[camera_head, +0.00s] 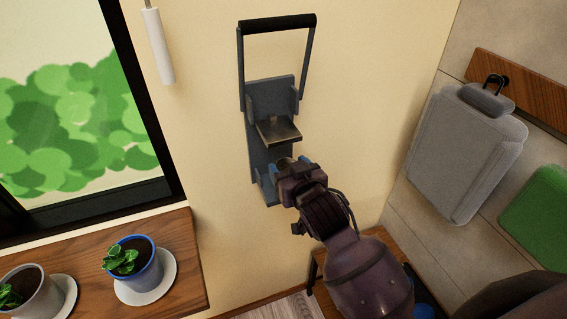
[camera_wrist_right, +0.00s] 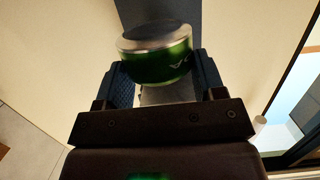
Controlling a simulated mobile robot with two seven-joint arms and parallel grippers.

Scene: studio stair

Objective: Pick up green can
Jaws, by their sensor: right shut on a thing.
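The green can (camera_wrist_right: 165,65) with a silver end shows in the right wrist view, between the two blue fingers of my right gripper (camera_head: 279,180). The gripper is shut on it. In the head view the gripper is at the lower part of a blue-grey wall-mounted can crusher (camera_head: 268,92), and the can is hidden or too small to make out there. I cannot tell whether the can touches the crusher. My left gripper is not in view.
The crusher's black handle (camera_head: 278,23) is raised. A wooden shelf (camera_head: 191,265) at left holds a blue pot (camera_head: 147,277) and a grey pot (camera_head: 44,297) with plants. A grey case (camera_head: 462,150) hangs on the right wall near a green one (camera_head: 542,212).

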